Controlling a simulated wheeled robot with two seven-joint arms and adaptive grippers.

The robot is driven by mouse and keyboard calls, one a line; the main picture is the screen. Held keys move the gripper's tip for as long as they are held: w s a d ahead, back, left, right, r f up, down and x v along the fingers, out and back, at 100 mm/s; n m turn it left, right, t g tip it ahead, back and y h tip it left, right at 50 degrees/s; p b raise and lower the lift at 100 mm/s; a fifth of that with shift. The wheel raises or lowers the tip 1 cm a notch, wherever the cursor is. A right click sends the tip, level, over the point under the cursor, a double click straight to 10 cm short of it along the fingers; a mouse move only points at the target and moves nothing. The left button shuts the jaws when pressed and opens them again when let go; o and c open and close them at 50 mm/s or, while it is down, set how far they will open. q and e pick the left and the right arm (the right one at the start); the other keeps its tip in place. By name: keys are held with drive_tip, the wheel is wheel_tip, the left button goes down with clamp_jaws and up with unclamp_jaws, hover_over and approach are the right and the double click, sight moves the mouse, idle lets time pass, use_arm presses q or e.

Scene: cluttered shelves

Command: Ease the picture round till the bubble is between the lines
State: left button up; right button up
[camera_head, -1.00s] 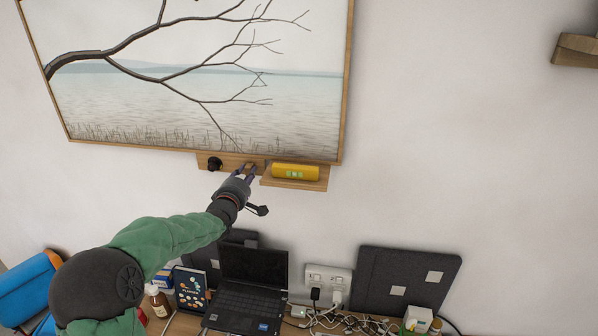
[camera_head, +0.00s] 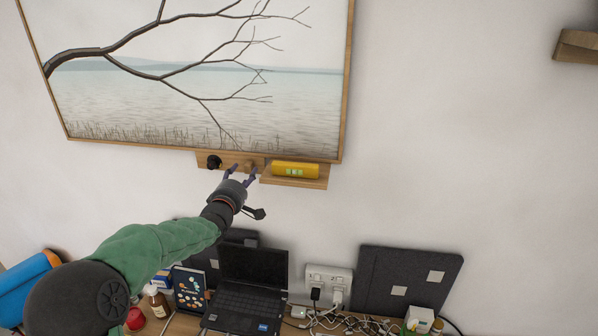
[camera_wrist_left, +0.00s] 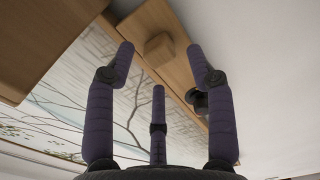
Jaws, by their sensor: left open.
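The framed picture (camera_head: 200,105) of a bare branch over water hangs on the wall, its bottom edge sloping slightly down to the right. A wooden strip below it carries a black knob (camera_head: 214,162), a small wooden knob (camera_head: 249,165) and a ledge (camera_head: 294,182) with a yellow spirit level (camera_head: 295,170). The level's green vial shows, but its bubble is too small to judge against the lines. My left gripper (camera_head: 243,173) is open just below the wooden knob. In the left wrist view the wooden knob (camera_wrist_left: 159,48) lies beyond the spread fingers, apparently untouched. My right gripper is out of view.
Below, a desk holds a dark laptop (camera_head: 250,285), a brown bottle (camera_head: 158,302) and tangled cables (camera_head: 345,322). A socket panel (camera_head: 328,281) and a dark grey board (camera_head: 405,287) stand behind. The wall right of the picture is clear up to a wooden shelf (camera_head: 577,47).

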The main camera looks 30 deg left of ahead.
use_arm(q)
drive_tip(key=shift+b+v, duration=0.85)
drive_tip(key=shift+v, duration=1)
drive_tip(key=d+f+m+g+h, duration=0.25)
drive_tip(key=d+f, duration=0.35)
drive_tip(key=f, duration=0.6)
drive_tip(key=s+d+f+m+g+h, duration=0.1)
drive_tip(key=d+f+m+g, duration=0.15)
drive_tip(key=d+f, duration=0.65)
drive_tip(key=d+f+m+g+h, duration=0.2)
drive_tip(key=d+f+g, duration=0.1)
drive_tip(key=f, duration=1.2)
drive_tip(key=s+d+f+m+g+h, duration=0.3)
drive_tip(key=s+d+f+m+g, duration=0.15)
drive_tip(key=s+d+f, duration=0.8)
drive_tip(key=s+d+f+m+g+h, duration=0.1)
drive_tip(key=s+d+f+m+g, duration=0.1)
drive_tip(key=s+d+f, duration=0.35)
drive_tip(key=s+d+f+m+g, duration=0.2)
drive_tip(key=s+m+g, duration=0.1)
drive_tip(key=s, duration=0.6)
wheel_tip(320, 180, down, 10)
drive_tip(key=w+d+m+b, duration=0.1)
drive_tip(key=b, duration=1)
drive_tip(key=shift+w+d+t, duration=0.3)
drive_tip(key=shift+d+t, duration=0.05)
drive_tip(key=shift+d, duration=0.05)
